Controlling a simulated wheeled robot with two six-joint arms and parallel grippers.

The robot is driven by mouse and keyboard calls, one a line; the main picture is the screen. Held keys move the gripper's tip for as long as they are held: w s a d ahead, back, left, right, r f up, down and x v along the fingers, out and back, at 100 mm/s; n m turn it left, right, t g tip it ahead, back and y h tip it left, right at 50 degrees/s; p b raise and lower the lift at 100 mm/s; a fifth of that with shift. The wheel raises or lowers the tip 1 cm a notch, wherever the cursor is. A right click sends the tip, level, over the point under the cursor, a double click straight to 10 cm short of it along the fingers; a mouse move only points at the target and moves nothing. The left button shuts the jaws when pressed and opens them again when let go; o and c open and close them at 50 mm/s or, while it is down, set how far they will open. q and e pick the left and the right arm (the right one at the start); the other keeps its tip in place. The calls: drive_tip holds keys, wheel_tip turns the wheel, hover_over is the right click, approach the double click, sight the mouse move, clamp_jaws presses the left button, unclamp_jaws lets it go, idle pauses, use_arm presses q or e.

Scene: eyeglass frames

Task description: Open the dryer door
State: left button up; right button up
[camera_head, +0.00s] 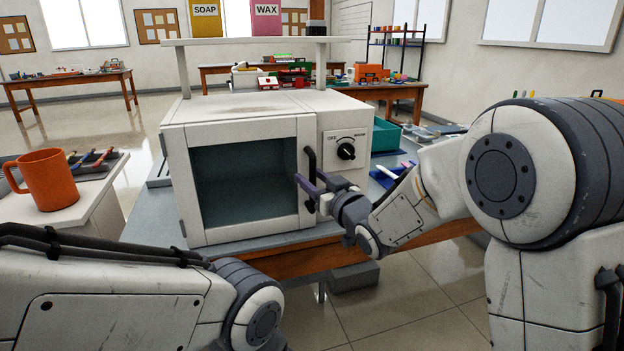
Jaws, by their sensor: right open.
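The dryer (262,108) is a white box on the table in the middle of the head view. Its door (240,135), a white frame around a dark glass pane, looks closed. A dark vertical handle (310,163) stands on the door's right edge. My right gripper (308,186) is open, with its purple-grey fingers at the handle's lower part. I cannot tell whether the fingers touch it. My left arm crosses the lower left, and its gripper is out of view.
A control knob (346,151) sits right of the door. An orange mug (50,179) stands on a white surface at the left. A teal bin (386,134) is right of the dryer. A shelf above it bears SOAP (206,20) and WAX (266,18) boxes.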

clamp_jaws()
idle(1.4)
